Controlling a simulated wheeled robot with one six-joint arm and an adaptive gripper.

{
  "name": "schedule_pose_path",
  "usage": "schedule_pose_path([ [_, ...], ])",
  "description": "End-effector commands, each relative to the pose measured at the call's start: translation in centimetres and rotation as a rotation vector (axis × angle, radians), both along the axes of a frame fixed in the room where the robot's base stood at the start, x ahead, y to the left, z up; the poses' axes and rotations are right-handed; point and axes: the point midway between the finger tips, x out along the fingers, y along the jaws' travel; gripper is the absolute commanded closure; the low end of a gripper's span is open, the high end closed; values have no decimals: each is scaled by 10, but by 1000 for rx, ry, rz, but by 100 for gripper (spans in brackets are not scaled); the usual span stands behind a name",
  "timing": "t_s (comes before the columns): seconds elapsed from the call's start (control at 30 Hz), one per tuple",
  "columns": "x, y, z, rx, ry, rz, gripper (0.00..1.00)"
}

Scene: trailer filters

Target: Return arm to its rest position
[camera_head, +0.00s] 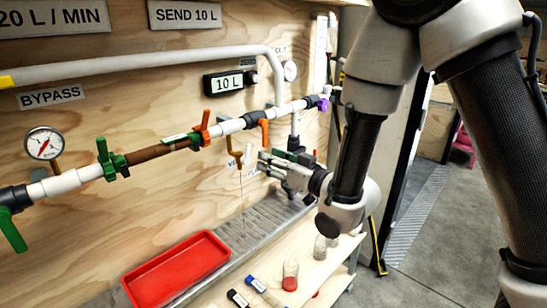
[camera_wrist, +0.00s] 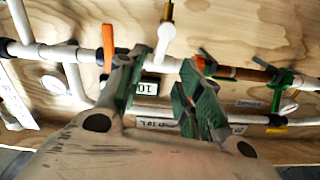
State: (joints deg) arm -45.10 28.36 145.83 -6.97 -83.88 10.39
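My gripper (camera_head: 270,164) is raised in front of the plywood wall, right of the small brass tap (camera_head: 236,158). In the wrist view its two green-padded fingers (camera_wrist: 163,78) stand apart with nothing visible between them. My arm comes down from the upper right of the head view, bends at a low joint, and the gripper points left towards the pipes. The white pipe run (camera_head: 75,182) with a brown filter section (camera_head: 158,151) lies behind and left of the gripper. Whether the fingers touch any pipe or valve is not clear.
Green (camera_head: 110,158) and orange (camera_head: 204,130) valve handles stick out from the pipe. A thin brown line drops from the tap to a metal trough (camera_head: 262,216). A red tray (camera_head: 178,270), a jar (camera_head: 290,274) and small labelled items sit below. Open floor (camera_head: 440,250) lies to the right.

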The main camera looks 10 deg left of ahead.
Motion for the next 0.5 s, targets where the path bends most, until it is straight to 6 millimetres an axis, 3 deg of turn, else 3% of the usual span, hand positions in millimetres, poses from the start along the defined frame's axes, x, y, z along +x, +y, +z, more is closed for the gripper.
schedule_pose_path([
  [0.13, -1, -3, -34, -123, 76, -3, 64],
  [0.27, -13, -24, -105, -388, 252, -9, 64],
  [0.3, -20, -35, -125, -479, 314, -10, 64],
  [0.4, -37, -71, -147, -677, 453, -24, 64],
  [0.5, -51, -122, -145, -833, 592, -63, 64],
])
